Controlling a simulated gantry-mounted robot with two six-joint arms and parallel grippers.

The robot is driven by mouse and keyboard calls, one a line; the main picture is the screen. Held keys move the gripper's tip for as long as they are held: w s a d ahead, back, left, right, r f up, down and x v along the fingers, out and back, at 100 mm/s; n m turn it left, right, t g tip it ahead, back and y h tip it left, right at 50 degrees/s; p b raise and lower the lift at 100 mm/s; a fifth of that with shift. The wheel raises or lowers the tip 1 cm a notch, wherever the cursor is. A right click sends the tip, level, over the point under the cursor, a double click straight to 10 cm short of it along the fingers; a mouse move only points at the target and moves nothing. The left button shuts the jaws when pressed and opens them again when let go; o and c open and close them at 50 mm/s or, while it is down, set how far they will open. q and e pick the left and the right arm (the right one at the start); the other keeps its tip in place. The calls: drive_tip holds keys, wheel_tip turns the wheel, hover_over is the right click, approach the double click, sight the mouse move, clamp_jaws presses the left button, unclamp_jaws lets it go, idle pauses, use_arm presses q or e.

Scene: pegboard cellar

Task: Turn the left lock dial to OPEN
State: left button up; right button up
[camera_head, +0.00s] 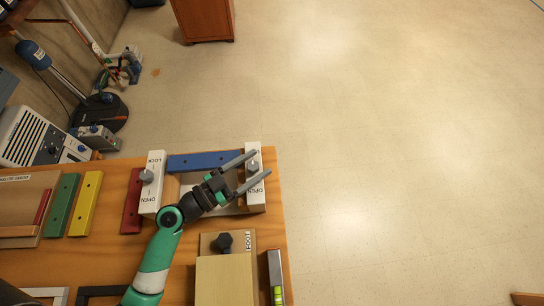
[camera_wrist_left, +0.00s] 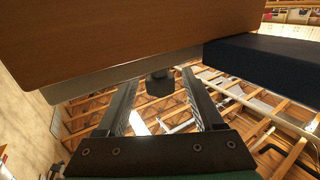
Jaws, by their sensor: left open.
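Two white lock plates marked LOCK and OPEN stand on the wooden bench in the head view, a left one (camera_head: 150,202) and a right one (camera_head: 256,201). The left plate carries a grey dial (camera_head: 147,176). The right plate carries a grey dial (camera_head: 252,165), partly hidden by my gripper. My left gripper (camera_head: 261,163) is open, its fingers on either side of the right dial. In the left wrist view a dark knob (camera_wrist_left: 160,86) shows between the open fingers; contact cannot be told. The left dial has no gripper near it. My right gripper is out of view.
A blue bar (camera_head: 204,161) lies between the plates at the back, a red bar (camera_head: 131,201) left of them. A wooden block with a black knob (camera_head: 224,241) and a spirit level (camera_head: 276,278) are nearer the front. Bare floor lies right of the bench.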

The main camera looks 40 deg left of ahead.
use_arm(q)
drive_tip(key=shift+w, duration=0.2)
drive_tip(key=shift+s+f, duration=0.1)
drive_tip(key=shift+s, duration=0.05)
drive_tip(key=shift+c, duration=0.4)
clamp_jaws()
